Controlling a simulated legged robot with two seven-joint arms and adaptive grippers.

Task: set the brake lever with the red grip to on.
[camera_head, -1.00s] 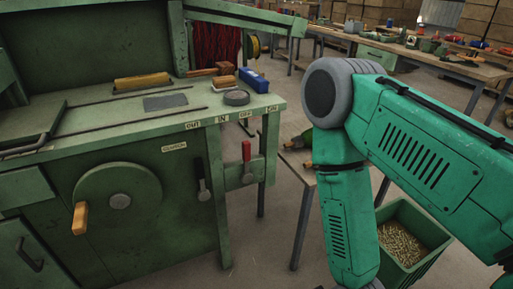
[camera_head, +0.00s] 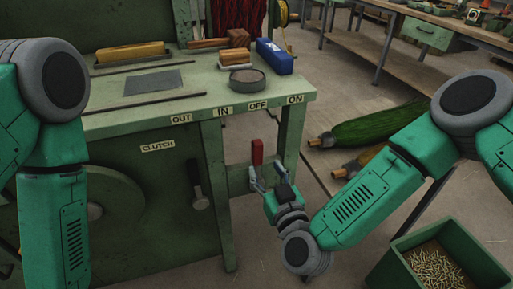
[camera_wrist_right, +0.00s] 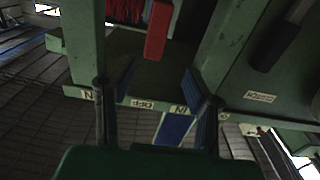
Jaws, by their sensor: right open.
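The brake lever's red grip (camera_head: 257,152) stands upright at the front of the green machine, below the OFF label (camera_head: 258,105). The ON label (camera_head: 295,99) is to its right. My right gripper (camera_head: 266,178) is open, just below and in front of the red grip. In the right wrist view, the red grip (camera_wrist_right: 158,30) appears beyond and between the spread fingers of my right gripper (camera_wrist_right: 158,85), with no visible contact. The lever's lower part is hidden by the gripper in the head view. My left arm shows at the left, but its gripper is out of frame.
The black-gripped clutch lever (camera_head: 197,188) hangs left of the brake lever, below the OUT and IN labels. A green bin of brass-coloured pieces (camera_head: 435,270) stands at lower right. The machine's green tabletop (camera_head: 205,92) overhangs the levers. A blue box (camera_head: 274,57) lies on it.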

